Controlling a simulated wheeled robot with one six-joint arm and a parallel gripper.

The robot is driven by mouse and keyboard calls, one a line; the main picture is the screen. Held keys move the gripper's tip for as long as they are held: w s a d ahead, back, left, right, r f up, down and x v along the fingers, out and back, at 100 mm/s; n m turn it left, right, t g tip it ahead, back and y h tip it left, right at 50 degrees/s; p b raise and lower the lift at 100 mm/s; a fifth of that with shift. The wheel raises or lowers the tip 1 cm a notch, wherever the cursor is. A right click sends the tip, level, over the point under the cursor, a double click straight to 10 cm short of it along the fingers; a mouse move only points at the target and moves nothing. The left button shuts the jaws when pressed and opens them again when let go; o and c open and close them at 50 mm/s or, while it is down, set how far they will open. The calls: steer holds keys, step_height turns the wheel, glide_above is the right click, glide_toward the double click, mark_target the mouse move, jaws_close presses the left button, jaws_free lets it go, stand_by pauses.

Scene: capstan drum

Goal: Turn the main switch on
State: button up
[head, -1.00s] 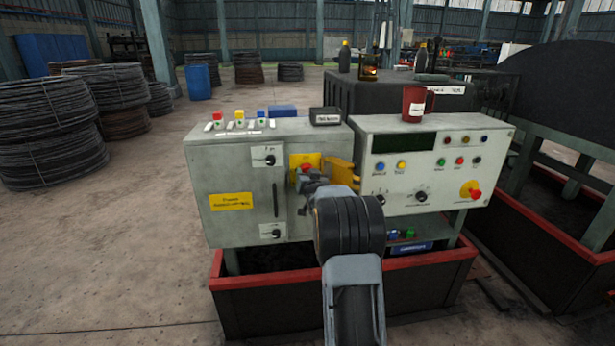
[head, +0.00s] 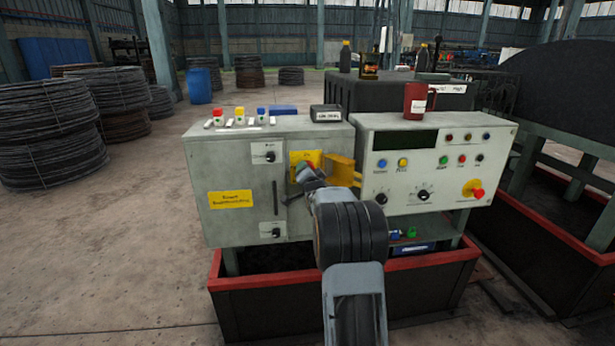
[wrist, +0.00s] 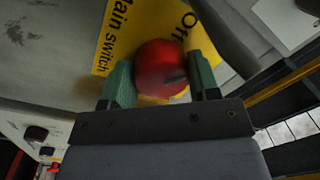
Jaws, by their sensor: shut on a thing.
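The main switch has a round red knob (wrist: 160,66) on a yellow plate (wrist: 113,42) lettered "Main switch" and "Off" in the wrist view. A dark mark shows on the knob's face. The green fingers of my gripper (wrist: 162,82) lie on either side of the knob and are shut on it. In the head view the yellow plate (head: 298,157) is on the right part of the grey cabinet front (head: 225,170). There my gripper (head: 305,169) reaches the plate and covers most of the knob.
An open yellow flap (head: 341,170) stands out right of the plate. A dark vertical handle (head: 275,197) is to its left. A control panel (head: 400,197) with buttons, dials and a red emergency button (head: 477,194) is at the right. A red mug (head: 415,101) stands on top of it.

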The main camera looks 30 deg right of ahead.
steer(key=shift+a+r+m+h+b, duration=0.15)
steer(key=shift+m+b, duration=0.35)
steer(key=shift+m, duration=1.3)
steer(key=shift+d+m+h+b, duration=0.15)
steer(key=shift+m+b, duration=0.4)
steer(key=shift+m, duration=1.25)
steer(key=shift+a+r+m+h+b, duration=0.15)
steer(key=shift+m+b, duration=0.35)
steer(key=shift+m, duration=1.3)
steer(key=o, duration=0.9)
steer(key=shift+w+f, duration=0.1)
steer(key=v, duration=1.3)
steer(key=shift+s+a, duration=0.15)
steer(key=shift+s, duration=0.2)
